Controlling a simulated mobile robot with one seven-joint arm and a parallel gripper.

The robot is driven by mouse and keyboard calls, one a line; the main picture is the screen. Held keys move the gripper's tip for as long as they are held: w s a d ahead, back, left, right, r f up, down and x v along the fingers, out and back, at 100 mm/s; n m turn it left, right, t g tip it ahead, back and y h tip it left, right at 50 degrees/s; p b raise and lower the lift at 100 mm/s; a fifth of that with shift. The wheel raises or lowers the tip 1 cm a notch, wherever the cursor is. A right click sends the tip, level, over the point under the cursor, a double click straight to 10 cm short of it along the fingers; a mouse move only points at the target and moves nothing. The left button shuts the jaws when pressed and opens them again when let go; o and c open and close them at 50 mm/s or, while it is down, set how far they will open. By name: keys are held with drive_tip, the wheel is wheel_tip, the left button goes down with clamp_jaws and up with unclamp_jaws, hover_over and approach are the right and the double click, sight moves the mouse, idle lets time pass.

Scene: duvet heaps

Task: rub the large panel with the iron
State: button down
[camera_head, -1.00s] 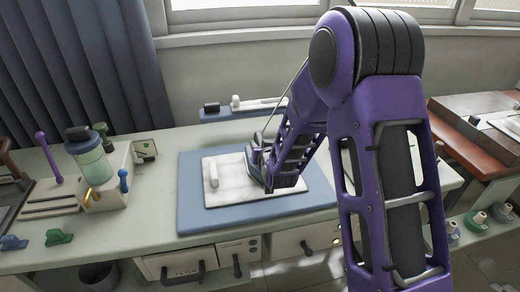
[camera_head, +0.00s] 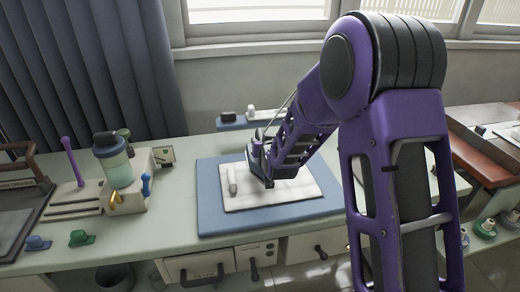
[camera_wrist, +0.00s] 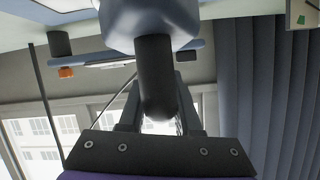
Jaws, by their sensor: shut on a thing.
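The large panel (camera_head: 285,191) is a pale, flat sheet lying on a blue mat (camera_head: 219,211) on the bench. A small white upright knob (camera_head: 232,179) stands near its left side. The blue-grey iron (camera_head: 256,156) is at the panel's back edge, right of the knob, partly hidden by my arm. I cannot tell whether its sole touches the panel. In the wrist view, my gripper (camera_wrist: 158,110) is shut on the iron's dark handle (camera_wrist: 154,65), with the iron's blue-grey body (camera_wrist: 148,20) beyond. The fingertips are mostly hidden in the head view.
A blue rack (camera_head: 236,125) with small items stands behind the mat. A jar (camera_head: 113,160) on a block, a purple rod (camera_head: 71,160) and small clips (camera_head: 80,238) are at left. A brown-topped table (camera_head: 478,160) is at right.

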sight(261, 135)
drive_tip(key=shift+r+p, duration=0.6)
drive_tip(key=shift+r, duration=1.45)
